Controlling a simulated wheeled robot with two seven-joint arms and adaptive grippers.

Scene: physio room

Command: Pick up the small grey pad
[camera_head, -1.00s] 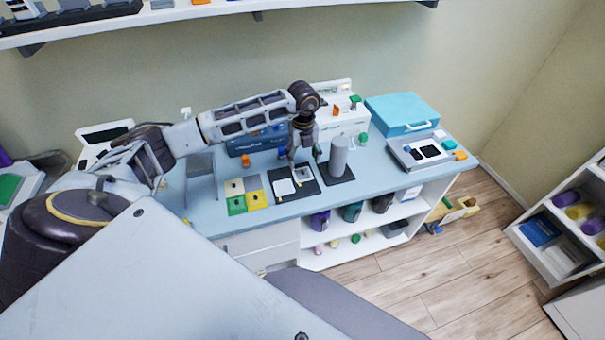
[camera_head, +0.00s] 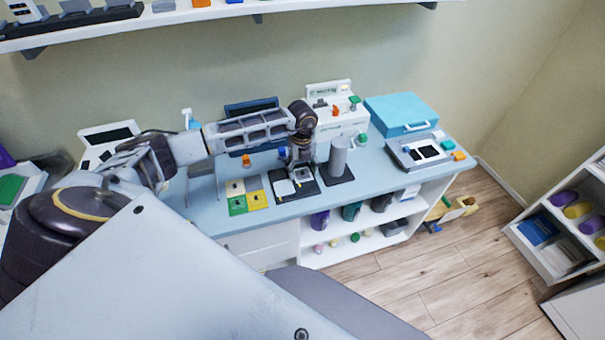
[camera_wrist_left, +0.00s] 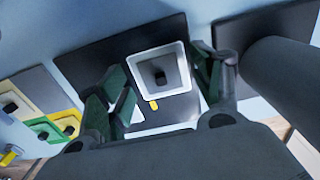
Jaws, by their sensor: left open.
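The small grey pad (camera_wrist_left: 174,87) has a pale, raised square rim and a dark knob in its middle. It sits on a black mat (camera_wrist_left: 85,62) on the counter. My left gripper (camera_wrist_left: 160,73) is open above it, with one green-lined finger on each side of the pad in the left wrist view. In the head view the left gripper (camera_head: 301,179) is low over the mat and mostly hides the pad. A white square (camera_head: 284,188) with a small yellow piece lies beside the pad. My right gripper is not in view.
A grey cylinder (camera_head: 339,158) stands on its own dark base just right of the gripper. Beige, yellow and green pads (camera_head: 238,206) lie to the left. A white device (camera_head: 335,122) and a blue case (camera_head: 400,112) stand behind and to the right.

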